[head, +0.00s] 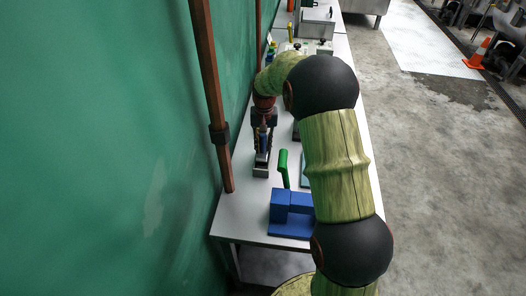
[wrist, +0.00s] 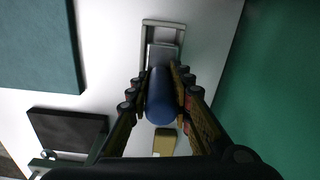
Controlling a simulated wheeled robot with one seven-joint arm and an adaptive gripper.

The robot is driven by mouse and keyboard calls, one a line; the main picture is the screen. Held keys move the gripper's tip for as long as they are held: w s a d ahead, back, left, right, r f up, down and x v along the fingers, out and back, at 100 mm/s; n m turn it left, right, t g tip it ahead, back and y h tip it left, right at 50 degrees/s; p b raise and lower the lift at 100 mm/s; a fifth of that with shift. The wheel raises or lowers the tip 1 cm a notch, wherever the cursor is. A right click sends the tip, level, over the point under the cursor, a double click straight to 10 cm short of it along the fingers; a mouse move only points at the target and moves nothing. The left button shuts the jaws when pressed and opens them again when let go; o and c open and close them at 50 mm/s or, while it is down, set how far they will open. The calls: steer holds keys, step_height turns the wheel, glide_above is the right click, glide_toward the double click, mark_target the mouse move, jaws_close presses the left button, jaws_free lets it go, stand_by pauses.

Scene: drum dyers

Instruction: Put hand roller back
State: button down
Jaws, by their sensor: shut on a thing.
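My gripper (wrist: 160,78) is shut on the hand roller's blue handle (wrist: 160,98), with a finger on each side of it. In the head view my gripper (head: 263,138) is over the left side of the white table, and the blue handle (head: 263,142) shows between the fingers. A grey metal frame (wrist: 145,38) with a grey block inside lies just beyond the handle in the wrist view. I cannot tell whether this frame belongs to the roller or is a separate holder, or whether the roller touches the table.
The wrist view shows a teal slab (wrist: 38,45), a dark block (wrist: 68,130) and a yellowish block (wrist: 165,142). A green wall (head: 100,130) and brown post (head: 209,90) stand close left.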

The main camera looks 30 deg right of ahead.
mark_target(263, 150)
steer(key=shift+f, duration=1.4)
steer(key=shift+f, duration=0.1)
steer(key=c, duration=1.6)
jaws_free()
steer(key=shift+f, duration=0.1)
